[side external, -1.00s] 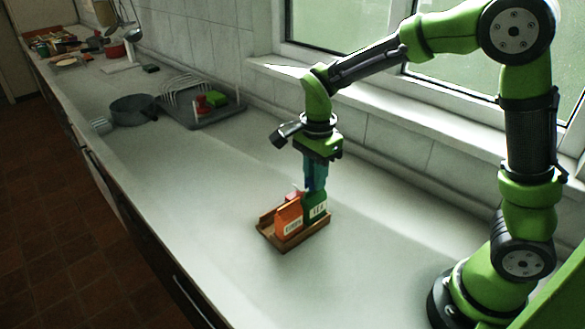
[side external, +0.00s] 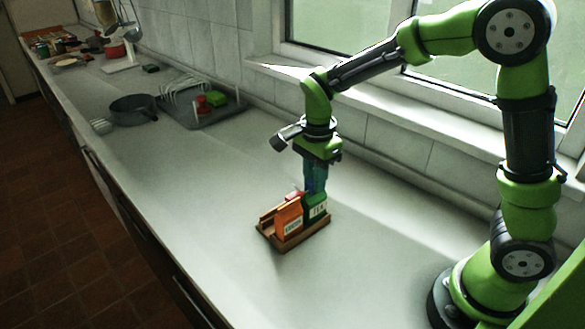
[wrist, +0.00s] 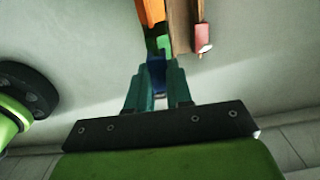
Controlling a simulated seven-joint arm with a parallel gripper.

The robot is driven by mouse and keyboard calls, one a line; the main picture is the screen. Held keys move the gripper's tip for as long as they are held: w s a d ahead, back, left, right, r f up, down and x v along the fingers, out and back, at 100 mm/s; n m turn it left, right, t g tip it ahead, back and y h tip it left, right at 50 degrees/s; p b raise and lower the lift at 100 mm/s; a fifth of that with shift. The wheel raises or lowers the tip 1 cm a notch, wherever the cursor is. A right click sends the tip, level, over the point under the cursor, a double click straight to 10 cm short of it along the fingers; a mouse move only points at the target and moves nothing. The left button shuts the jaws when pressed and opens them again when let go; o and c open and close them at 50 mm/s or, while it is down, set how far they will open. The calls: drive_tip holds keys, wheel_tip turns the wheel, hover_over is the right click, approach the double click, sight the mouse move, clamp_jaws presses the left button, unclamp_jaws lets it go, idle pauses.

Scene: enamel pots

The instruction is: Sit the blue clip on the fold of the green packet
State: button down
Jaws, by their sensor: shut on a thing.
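The green packet (side external: 316,208), with a white label, stands at the right end of a small wooden tray (side external: 266,237). A bit of it shows in the wrist view (wrist: 163,42). My gripper (side external: 315,190) points down just over the packet's top. In the wrist view its teal fingers (wrist: 156,85) are shut on the blue clip (wrist: 156,74). The clip lies in line with the packet's top edge. The fingers hide the clip in the side view, and I cannot tell whether it touches the fold.
An orange packet (side external: 289,221) stands beside the green one in the tray, with a pink item (side external: 295,194) behind. A grey pan (side external: 134,109) and a dish rack (side external: 200,110) are farther back. The counter around the tray is clear.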

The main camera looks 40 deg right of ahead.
drive_tip(key=shift+f, duration=0.85)
drive_tip(key=c, duration=0.9)
unclamp_jaws()
drive_tip(key=shift+c, duration=0.2)
drive_tip(key=shift+r, duration=0.1)
